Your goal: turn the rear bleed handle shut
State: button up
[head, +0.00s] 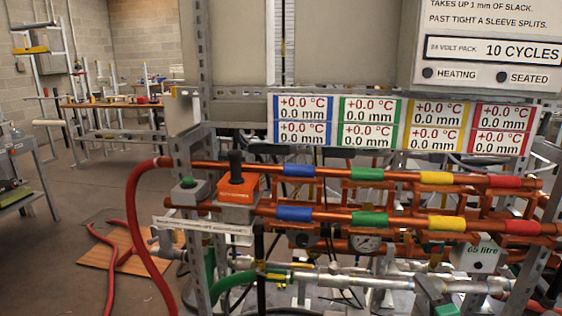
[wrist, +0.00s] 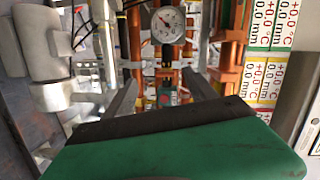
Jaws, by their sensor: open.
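I cannot make out for certain which part is the rear bleed handle. The copper pipe rack (head: 330,195) has two long rails, upper and lower, each with blue, green, yellow and red bands. A round pressure gauge (head: 365,243) sits below the lower rail; it also shows in the wrist view (wrist: 168,22). My gripper (wrist: 160,80) is open in the wrist view, its two grey fingers apart and pointing in among the pipes. Small red and orange fittings show between and beyond the fingers, too small to identify. I see nothing clearly held. Its fingertips cannot be made out in the head view.
An orange block with a black lever (head: 236,183) and a green button box (head: 188,190) sit at the rack's left end. A red hose (head: 135,235) hangs left. Open floor lies left.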

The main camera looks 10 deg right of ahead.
jog(key=w+a+r+n+g+y+p, duration=0.1)
jog(key=a+r+n+g+y+p, duration=0.3)
jog(key=a, duration=0.5)
jog(key=w+a+r+n+g+y+p, duration=0.1)
jog(key=a+r+n+g+p, duration=0.1)
jog(key=a+n+p, duration=0.55)
jog(key=s+a+r+n+g+h+p, duration=0.1)
jog(key=s+a+r+n+g+p, duration=0.1)
jog(key=s, duration=0.6)
jog(key=s+a+r+n+g+h+p, duration=0.2)
jog(key=s+a+r+g+p, duration=0.3)
jog(key=s+a+r, duration=0.3)
notch_tip(320, 180, up, 3)
jog(key=shift+a+f+n+p, duration=0.1)
jog(key=shift+a+n+p, duration=0.3)
jog(key=shift+a+n, duration=0.45)
jog(key=shift+s, duration=0.1)
